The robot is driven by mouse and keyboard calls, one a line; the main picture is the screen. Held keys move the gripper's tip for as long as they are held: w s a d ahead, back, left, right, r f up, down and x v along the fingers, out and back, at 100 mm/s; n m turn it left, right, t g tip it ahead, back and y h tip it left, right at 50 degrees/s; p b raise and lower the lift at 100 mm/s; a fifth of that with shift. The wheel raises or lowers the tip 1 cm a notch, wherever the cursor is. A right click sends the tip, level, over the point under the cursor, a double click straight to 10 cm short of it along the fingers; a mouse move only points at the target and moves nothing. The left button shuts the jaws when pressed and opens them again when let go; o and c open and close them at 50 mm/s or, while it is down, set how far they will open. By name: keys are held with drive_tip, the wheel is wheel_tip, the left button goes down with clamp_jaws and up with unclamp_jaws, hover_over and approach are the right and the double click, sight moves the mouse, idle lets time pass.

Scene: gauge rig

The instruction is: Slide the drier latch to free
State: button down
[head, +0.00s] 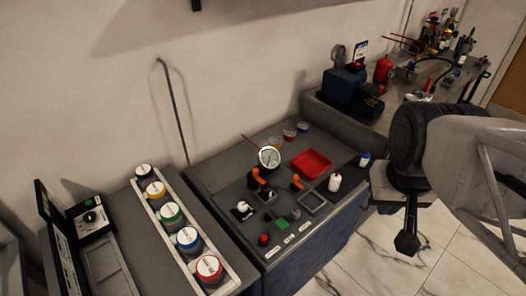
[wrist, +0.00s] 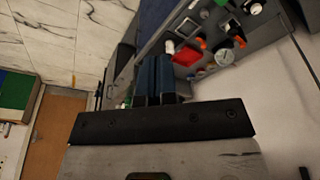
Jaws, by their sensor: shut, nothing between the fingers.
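The gauge rig's grey panel (head: 222,176) stands mid-picture in the head view. It carries a white dial gauge (head: 269,157), two orange levers, one left (head: 258,177) and one right (head: 297,182), and a small green block (head: 281,223). The labels are too small to read, so I cannot tell which part is the drier latch. My gripper (head: 407,243) hangs to the right of the rig, over the floor, shut and apart from everything. In the wrist view its fingers (wrist: 161,77) are together and empty, with the rig's gauge (wrist: 224,56) beyond them.
A red tray (head: 311,163) and white bottle (head: 334,182) sit on the panel's right part. A rack of coloured-lid jars (head: 172,214) stands on the left. A cluttered bench (head: 405,82) is behind at right. Marble-patterned floor (head: 365,258) is clear below my gripper.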

drive_tip(key=c, duration=1.5)
unclamp_jaws()
drive_tip(key=shift+c, duration=0.2)
drive_tip(key=o, duration=0.5)
drive_tip(key=shift+w+a, duration=0.15)
drive_tip(key=shift+w, duration=0.25)
drive_tip(key=shift+o, duration=0.3)
drive_tip(key=w+a+f+n, duration=0.1)
drive_tip(key=w+a, duration=0.4)
drive_tip(key=w, duration=0.6)
drive_tip(key=shift+n+g, duration=0.4)
drive_tip(key=shift+n, duration=0.5)
drive_tip(key=n+g, duration=0.2)
drive_tip(key=n, duration=0.4)
approach(256, 169)
drive_tip(key=shift+s+d+f, duration=0.3)
drive_tip(key=shift+s+d, duration=0.1)
drive_tip(key=shift+d, duration=0.05)
drive_tip(key=shift+w+a+f, duration=0.2)
drive_tip(key=shift+a+f, duration=0.2)
drive_tip(key=shift+f, duration=0.15)
drive_tip(key=shift+f, duration=3.75)
